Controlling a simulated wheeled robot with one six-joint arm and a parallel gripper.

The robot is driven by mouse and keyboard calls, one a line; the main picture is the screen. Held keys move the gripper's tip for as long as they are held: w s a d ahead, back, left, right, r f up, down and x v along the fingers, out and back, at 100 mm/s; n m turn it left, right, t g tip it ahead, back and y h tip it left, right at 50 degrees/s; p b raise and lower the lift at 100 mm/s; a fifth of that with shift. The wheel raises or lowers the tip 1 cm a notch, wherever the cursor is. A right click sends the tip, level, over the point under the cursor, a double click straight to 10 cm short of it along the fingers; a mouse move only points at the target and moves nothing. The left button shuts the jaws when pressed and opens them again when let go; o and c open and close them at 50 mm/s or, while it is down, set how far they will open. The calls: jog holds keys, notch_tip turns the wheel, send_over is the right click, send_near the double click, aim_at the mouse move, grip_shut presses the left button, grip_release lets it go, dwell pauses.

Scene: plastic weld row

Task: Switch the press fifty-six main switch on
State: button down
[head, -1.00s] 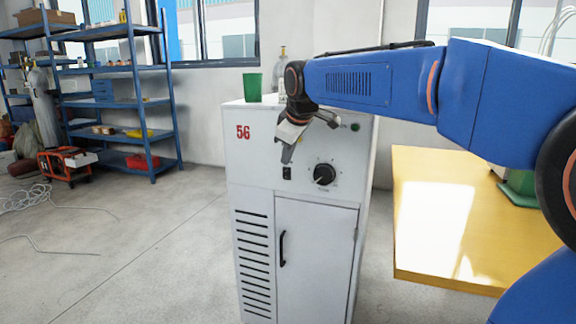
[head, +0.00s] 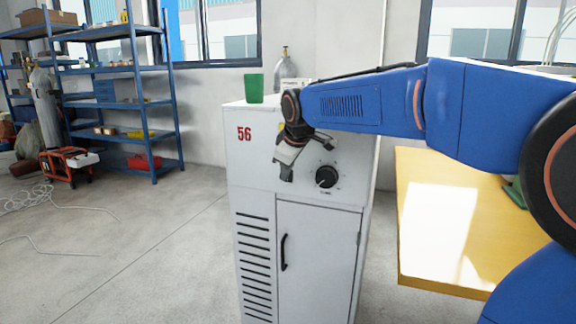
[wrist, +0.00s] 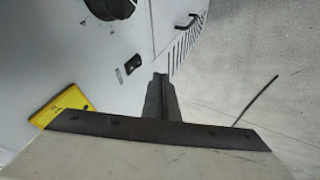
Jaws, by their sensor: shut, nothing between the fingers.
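The white press cabinet (head: 252,170) carries a red 56 (head: 244,134) at the upper left of its front. A small black rocker switch (wrist: 133,65) sits on the panel in the wrist view; in the head view it is hidden behind my gripper (head: 286,176). My gripper is shut and empty, its tips pointing down at the panel. In the wrist view the shut fingers (wrist: 160,80) lie just right of the switch, with a small gap in the picture. I cannot tell whether they touch the panel, or which way the switch is set.
A black rotary knob (head: 326,177) is right of my gripper. A yellow label (wrist: 68,104) shows on the panel. A green cup (head: 254,88) stands on the cabinet top. A yellow-topped table (head: 440,220) is at right, a blue shelf (head: 120,100) at left.

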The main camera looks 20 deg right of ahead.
jog(key=w+d+f, duration=0.2)
jog(key=w+f, duration=0.1)
jog(key=w, duration=0.2)
jog(key=shift+w+f, duration=0.3)
jog(key=shift+f, duration=0.1)
jog(key=shift+d, duration=0.15)
jog(key=shift+w+d+f, duration=0.1)
jog(key=shift+w, duration=0.05)
jog(key=shift+r, duration=0.85)
